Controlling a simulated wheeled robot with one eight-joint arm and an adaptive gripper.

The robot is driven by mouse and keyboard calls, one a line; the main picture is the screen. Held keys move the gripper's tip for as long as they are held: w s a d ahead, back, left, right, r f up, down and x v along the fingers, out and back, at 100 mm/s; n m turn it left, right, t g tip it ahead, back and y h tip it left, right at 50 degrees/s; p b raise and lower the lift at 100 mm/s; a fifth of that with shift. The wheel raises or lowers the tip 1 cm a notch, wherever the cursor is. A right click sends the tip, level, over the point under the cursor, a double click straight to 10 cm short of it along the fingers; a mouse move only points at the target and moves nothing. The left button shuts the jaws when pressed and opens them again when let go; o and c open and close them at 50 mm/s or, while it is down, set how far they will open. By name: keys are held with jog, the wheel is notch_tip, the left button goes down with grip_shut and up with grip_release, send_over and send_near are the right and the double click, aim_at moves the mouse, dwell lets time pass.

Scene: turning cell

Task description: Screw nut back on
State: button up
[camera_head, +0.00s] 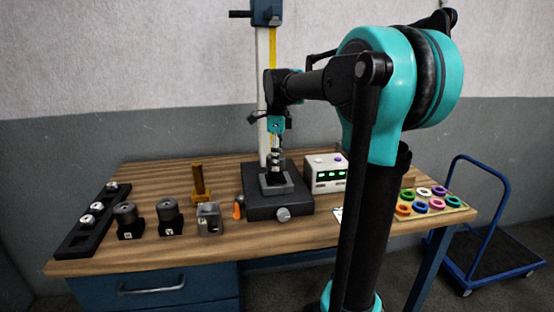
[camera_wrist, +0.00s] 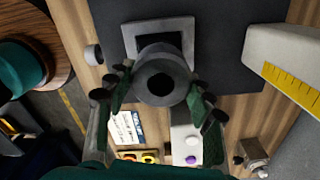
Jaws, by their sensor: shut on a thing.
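My gripper (camera_head: 276,152) points down over the black press base (camera_head: 264,207) at the middle of the bench. In the wrist view its green-padded fingers (camera_wrist: 160,95) are shut on a round grey part (camera_wrist: 160,57) with a dark central hole, one finger on each side. I cannot tell for sure that this part is the nut, and any thread is hidden. The part is directly above or in a square grey fixture (camera_wrist: 131,34) on the base; in the head view the fixture (camera_head: 276,188) also shows. Whether they touch is unclear.
A white box with green displays (camera_head: 325,187) stands close right of the base. An orange-handled item (camera_head: 238,209), a grey block (camera_head: 209,230), a brass-coloured post (camera_head: 199,185) and two dark cylinders stand left. A tray of coloured rings (camera_head: 464,209) lies right. The press column (camera_head: 264,100) rises behind.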

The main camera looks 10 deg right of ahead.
jog(key=shift+f, duration=0.5)
dwell(0.6)
jog(key=o, duration=1.3)
jog(key=shift+o, duration=0.2)
notch_tip(320, 180, up, 12)
